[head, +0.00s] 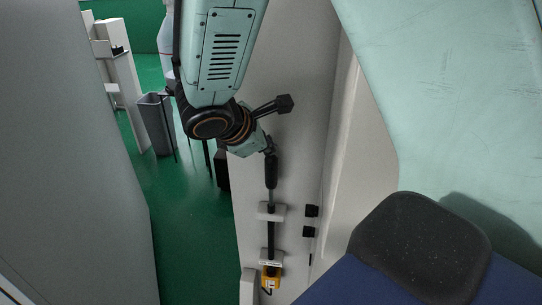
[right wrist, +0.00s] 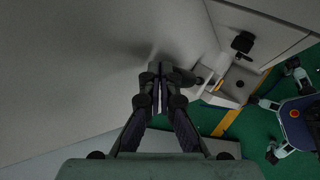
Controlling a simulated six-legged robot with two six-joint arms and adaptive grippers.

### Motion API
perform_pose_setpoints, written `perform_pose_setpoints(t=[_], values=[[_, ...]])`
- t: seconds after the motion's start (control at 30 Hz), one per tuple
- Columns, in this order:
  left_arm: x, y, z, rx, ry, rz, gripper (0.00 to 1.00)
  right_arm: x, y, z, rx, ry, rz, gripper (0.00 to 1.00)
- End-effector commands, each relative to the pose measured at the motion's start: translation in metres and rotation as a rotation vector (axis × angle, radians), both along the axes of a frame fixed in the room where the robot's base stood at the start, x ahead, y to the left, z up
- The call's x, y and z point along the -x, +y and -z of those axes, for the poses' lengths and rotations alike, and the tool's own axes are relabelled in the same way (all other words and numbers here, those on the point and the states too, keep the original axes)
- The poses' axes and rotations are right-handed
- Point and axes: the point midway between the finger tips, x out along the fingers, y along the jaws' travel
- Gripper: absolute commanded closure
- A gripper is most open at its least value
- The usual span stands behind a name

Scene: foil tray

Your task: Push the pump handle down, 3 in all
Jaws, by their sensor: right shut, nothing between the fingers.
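A slim black upright pump (head: 270,238) stands along the pale wall panel in the head view, held by two light brackets. My right gripper (head: 271,172) points down, shut and empty, in line above it. The gripper and the pump's top overlap as dark shapes, so I cannot tell where the handle begins or whether they touch. In the right wrist view my shut fingers (right wrist: 158,84) show from behind. A dark rounded part, perhaps the pump handle (right wrist: 205,78), lies just right of the fingertips. My left gripper is not in view.
A yellow block (head: 271,278) sits at the pump's foot. Two small black fittings (head: 311,221) are on the panel to its right. A grey bin (head: 155,124) stands on the green floor (head: 185,225) at left. A dark pad (head: 420,245) fills the lower right.

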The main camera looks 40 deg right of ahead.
Motion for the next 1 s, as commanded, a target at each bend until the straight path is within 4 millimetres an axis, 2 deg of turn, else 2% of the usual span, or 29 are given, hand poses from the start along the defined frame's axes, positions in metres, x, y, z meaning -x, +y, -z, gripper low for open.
perform_pose_setpoints(t=[1.0], values=[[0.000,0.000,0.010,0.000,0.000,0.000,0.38,0.000,0.000,0.012,-0.001,0.000,0.000,1.00]])
